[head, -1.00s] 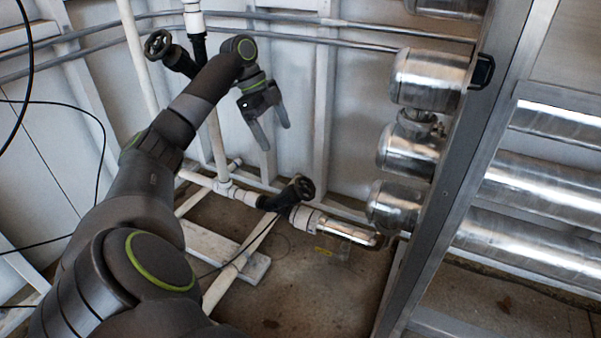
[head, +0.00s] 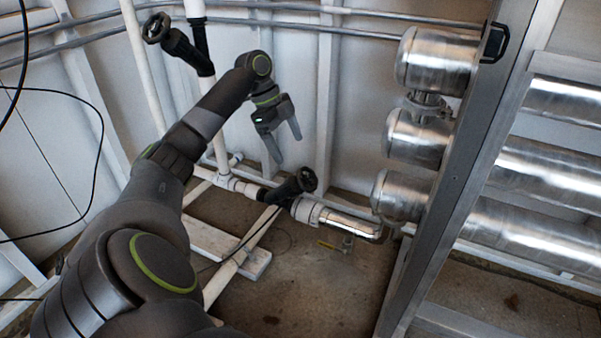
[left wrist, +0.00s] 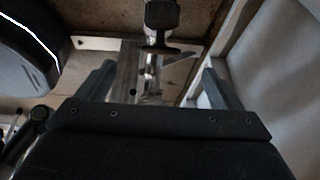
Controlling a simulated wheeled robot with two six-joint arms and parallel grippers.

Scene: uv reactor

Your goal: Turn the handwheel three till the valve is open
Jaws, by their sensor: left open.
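Two black handwheels show in the head view, and I cannot tell from any label which is number three. The lower handwheel (head: 306,179) sits on a black valve in the white floor-level pipe. The upper handwheel (head: 156,28) sits on a valve at the upper left. My left gripper (head: 287,150) is open and empty, pointing down, above and slightly left of the lower handwheel in the picture and apart from it. In the left wrist view, a dark handwheel seen edge-on (left wrist: 166,48) lies beyond the open fingers. My right gripper is not in view.
Steel cylinders (head: 437,62) stand behind a grey metal frame post (head: 458,170) on the right. White vertical pipes (head: 143,65) run at the left. A white beam (head: 238,254) lies on the floor. Thin black cables hang at the far left.

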